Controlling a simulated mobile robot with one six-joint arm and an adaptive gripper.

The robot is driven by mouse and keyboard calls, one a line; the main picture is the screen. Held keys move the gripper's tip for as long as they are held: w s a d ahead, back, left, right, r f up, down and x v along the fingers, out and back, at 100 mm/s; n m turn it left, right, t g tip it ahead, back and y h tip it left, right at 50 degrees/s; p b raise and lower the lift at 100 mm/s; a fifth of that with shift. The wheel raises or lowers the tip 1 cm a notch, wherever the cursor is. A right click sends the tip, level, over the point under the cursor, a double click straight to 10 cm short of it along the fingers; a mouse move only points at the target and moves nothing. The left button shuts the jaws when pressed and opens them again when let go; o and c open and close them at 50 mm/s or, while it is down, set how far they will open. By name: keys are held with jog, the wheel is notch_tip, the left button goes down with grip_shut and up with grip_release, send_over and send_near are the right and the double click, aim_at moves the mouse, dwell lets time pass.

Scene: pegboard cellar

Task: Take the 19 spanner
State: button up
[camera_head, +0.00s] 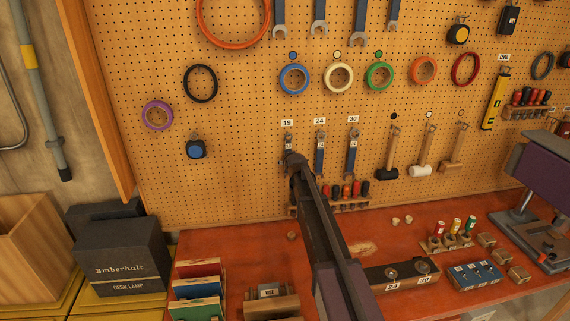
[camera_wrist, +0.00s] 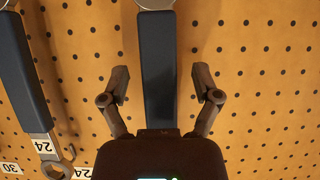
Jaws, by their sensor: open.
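The 19 spanner (camera_head: 288,138) hangs on the pegboard under a "19" label (camera_head: 287,122). In the head view its lower part is hidden behind my gripper (camera_head: 293,157). In the wrist view its dark blue handle (camera_wrist: 157,50) runs down the middle, between the spread fingers of my gripper (camera_wrist: 161,75). The gripper is open, with a gap on each side of the handle. Its palm hides the handle's near end. I cannot tell how deep the handle sits between the fingers.
The 24 spanner (camera_head: 320,155) and 30 spanner (camera_head: 352,152) hang just right of it. Red and black screwdrivers (camera_head: 345,190) sit in a rack below. The red bench (camera_head: 245,245) lies under the board.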

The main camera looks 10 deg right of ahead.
dwell(0.5)
grip_shut()
jog(key=shift+r+p, duration=0.25)
jog(key=shift+p, duration=0.05)
jog(key=shift+r+p, duration=0.75)
jog(key=shift+r, duration=0.05)
jog(key=s, duration=1.8)
jog(key=shift+f, duration=0.25)
jog(key=c, duration=0.7)
grip_release()
grip_shut()
